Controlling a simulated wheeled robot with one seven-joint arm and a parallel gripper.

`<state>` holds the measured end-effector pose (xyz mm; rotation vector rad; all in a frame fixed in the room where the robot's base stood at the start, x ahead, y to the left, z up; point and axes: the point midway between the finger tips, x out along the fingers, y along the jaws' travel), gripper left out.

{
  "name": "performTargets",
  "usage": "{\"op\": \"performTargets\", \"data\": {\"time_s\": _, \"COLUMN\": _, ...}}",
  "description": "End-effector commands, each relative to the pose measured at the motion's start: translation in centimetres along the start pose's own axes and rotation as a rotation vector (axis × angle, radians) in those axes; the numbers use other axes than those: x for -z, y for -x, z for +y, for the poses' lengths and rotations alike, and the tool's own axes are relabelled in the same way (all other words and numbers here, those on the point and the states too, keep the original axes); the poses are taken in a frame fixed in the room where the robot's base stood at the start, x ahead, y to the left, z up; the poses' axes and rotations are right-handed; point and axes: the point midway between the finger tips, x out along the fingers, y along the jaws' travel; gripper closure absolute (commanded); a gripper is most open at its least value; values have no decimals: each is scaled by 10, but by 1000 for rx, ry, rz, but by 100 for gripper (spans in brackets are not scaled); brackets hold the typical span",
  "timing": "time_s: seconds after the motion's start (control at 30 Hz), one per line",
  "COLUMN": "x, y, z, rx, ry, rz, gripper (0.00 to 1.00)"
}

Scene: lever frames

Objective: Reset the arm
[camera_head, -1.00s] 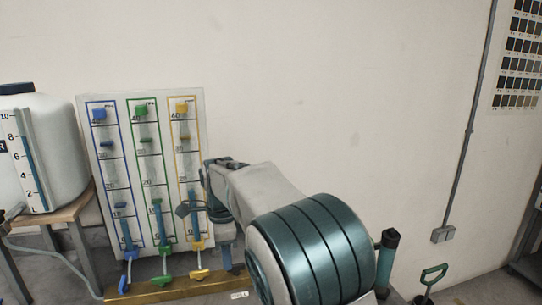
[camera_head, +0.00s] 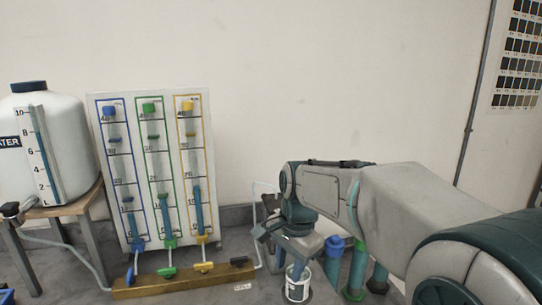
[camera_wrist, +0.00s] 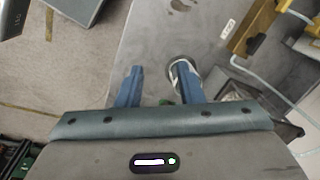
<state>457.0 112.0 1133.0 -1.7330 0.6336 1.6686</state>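In the head view my gripper (camera_head: 302,264) points down, to the right of the gauge panel (camera_head: 120,240). It is above or beside a small white bucket (camera_head: 297,287); I cannot tell whether they touch. In the wrist view the bucket (camera_wrist: 174,72) is partly hidden behind the right finger. My gripper is clear of the blue lever (camera_head: 131,276), green lever (camera_head: 169,271) and yellow lever (camera_head: 205,267) on the brass bar (camera_head: 145,288).
A white water tank (camera_head: 70,135) stands on a wooden stand (camera_head: 82,210) at the left. Blue and green upright things (camera_head: 345,265) stand behind my forearm, partly hidden. A thin pale hose (camera_head: 258,225) runs by the panel's right side.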

Motion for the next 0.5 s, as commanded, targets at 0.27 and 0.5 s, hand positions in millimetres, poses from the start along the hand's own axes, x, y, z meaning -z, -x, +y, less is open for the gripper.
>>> {"op": "performTargets", "data": {"time_s": 0.27, "x": -7, "y": 5, "z": 112, "rx": 52, "ry": 411, "rz": 87, "gripper": 66}}
{"op": "performTargets", "data": {"time_s": 0.5, "x": -25, "y": -11, "z": 181, "rx": 23, "ry": 717, "rz": 183, "gripper": 66}}
